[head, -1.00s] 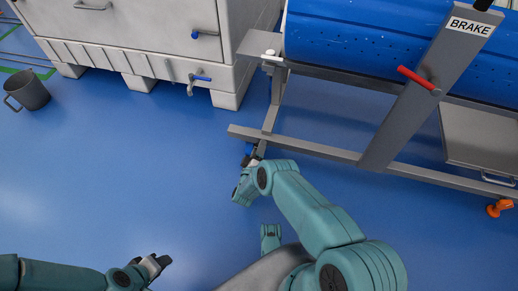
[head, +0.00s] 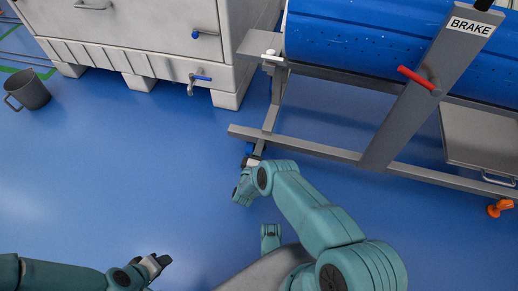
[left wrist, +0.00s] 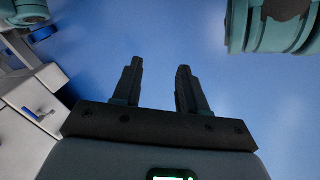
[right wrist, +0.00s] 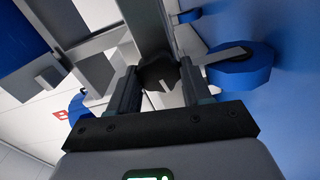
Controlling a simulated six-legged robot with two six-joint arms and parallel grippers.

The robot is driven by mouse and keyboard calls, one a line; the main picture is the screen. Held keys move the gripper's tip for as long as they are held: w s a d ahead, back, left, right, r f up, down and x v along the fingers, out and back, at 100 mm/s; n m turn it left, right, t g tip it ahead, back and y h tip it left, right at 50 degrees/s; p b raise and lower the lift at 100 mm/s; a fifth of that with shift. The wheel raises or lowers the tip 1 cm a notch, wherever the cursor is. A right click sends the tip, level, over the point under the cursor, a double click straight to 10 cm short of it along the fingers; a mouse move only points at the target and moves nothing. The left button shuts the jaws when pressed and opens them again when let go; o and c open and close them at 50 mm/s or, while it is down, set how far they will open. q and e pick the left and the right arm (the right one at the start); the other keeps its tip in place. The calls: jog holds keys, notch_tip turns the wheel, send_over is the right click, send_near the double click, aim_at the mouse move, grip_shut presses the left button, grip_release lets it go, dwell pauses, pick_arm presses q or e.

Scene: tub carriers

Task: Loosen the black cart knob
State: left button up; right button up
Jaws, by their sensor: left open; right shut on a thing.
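The black knob (right wrist: 158,74) sits on the cart's grey frame in the right wrist view, with a light mark on its face. My right gripper (right wrist: 157,84) is shut on it, one finger on each side. In the head view my right gripper (head: 251,160) is at the lower left end of the cart frame (head: 290,147), and the knob is mostly hidden there. My left gripper (head: 154,264) is low over the floor at the bottom left. The left wrist view shows its fingers (left wrist: 159,70) apart with nothing between them.
Blue caster wheels (right wrist: 240,68) are close to the right gripper. A blue tub (head: 350,40) lies on the cart, with a red-handled brake lever (head: 418,80). A grey container (head: 130,40) and a mug (head: 32,94) stand at left. The floor between is clear.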

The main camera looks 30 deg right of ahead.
jog(key=o, duration=1.1)
jog(key=shift+c, duration=0.2)
pick_arm(q)
jog(key=shift+g, duration=0.5)
jog(key=shift+s+d+r+p, duration=0.15)
jog(key=shift+s+r+p, duration=0.5)
jog(key=shift+r+p, duration=0.25)
jog(key=shift+s+d+r+p, duration=0.1)
jog(key=shift+s+r+p, duration=0.5)
jog(key=shift+r+p, duration=0.3)
pick_arm(e)
jog(key=v, duration=1.6)
jog(key=shift+s, duration=0.15)
jog(key=shift+a, duration=0.1)
